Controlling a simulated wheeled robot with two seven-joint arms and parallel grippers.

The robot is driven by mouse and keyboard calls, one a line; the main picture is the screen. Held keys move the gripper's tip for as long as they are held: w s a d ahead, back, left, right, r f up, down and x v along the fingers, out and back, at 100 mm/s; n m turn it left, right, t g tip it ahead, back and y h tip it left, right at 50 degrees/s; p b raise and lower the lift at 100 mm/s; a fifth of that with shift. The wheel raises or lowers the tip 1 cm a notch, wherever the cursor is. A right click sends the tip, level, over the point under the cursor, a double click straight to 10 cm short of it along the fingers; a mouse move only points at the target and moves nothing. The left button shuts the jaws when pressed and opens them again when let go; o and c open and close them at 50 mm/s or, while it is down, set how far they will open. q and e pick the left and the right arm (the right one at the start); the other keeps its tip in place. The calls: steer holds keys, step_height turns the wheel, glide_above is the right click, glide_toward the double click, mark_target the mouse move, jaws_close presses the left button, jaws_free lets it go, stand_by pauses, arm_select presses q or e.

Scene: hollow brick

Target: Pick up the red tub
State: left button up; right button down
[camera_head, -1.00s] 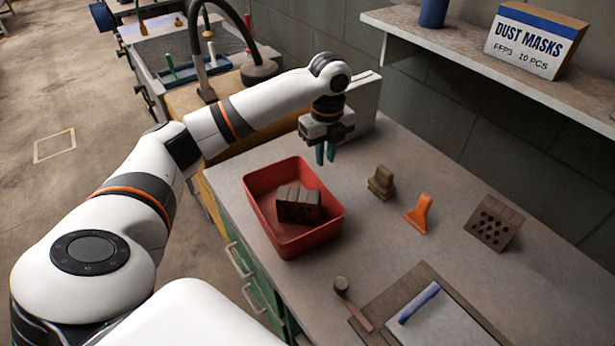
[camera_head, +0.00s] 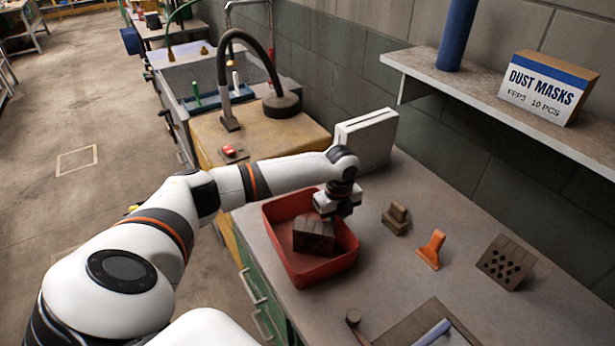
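The red tub (camera_head: 291,268) stands on the grey bench top near its left edge. A dark brown hollow brick (camera_head: 313,234) lies tilted inside it. My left gripper (camera_head: 340,214) points down at the tub's far right rim, above or against it. Its fingertips are hidden or too small to make out, so I cannot tell whether it is open, shut or touching the rim. My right gripper is not in view.
On the bench are brown blocks (camera_head: 396,217), an orange scraper (camera_head: 432,249), a second hollow brick (camera_head: 506,262) and a mallet (camera_head: 354,319). A white box (camera_head: 368,138) stands behind the gripper. A shelf (camera_head: 470,82) juts from the wall.

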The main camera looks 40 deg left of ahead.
arm_select(q)
steer(key=shift+f, duration=0.1)
jaws_close()
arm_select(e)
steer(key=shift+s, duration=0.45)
